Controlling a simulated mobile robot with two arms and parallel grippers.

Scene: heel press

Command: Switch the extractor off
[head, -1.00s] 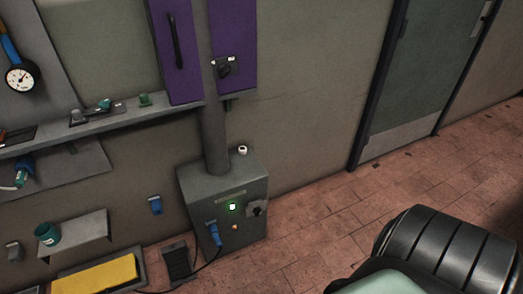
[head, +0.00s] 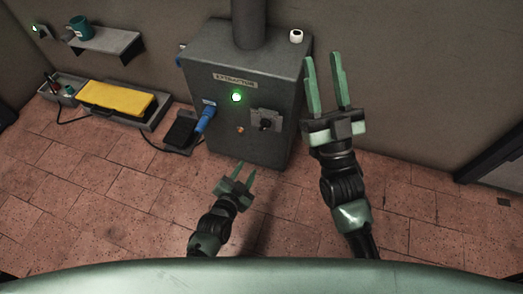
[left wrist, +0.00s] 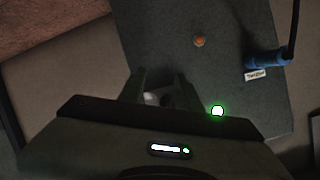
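The extractor (head: 268,85) is a grey floor-standing box against the wall, with a pipe rising from its top. Its green lamp (head: 236,98) is lit, and the lamp also glows in the left wrist view (left wrist: 217,111). A dark rotary switch (head: 265,121) sits on a pale plate at the front's right. My left gripper (head: 246,167) is open and empty, in front of the box and below the switch in the picture. In the left wrist view, its fingers partly cover the switch area. My right gripper (head: 322,62) is open and empty, raised at the box's right side.
An orange button (head: 240,129) and a blue plug (head: 205,116) with a cable are on the box front. A black pedal (head: 181,131) and a tray with a yellow pad (head: 116,97) lie left. A white object (head: 296,36) stands on top. Tiled floor in front is clear.

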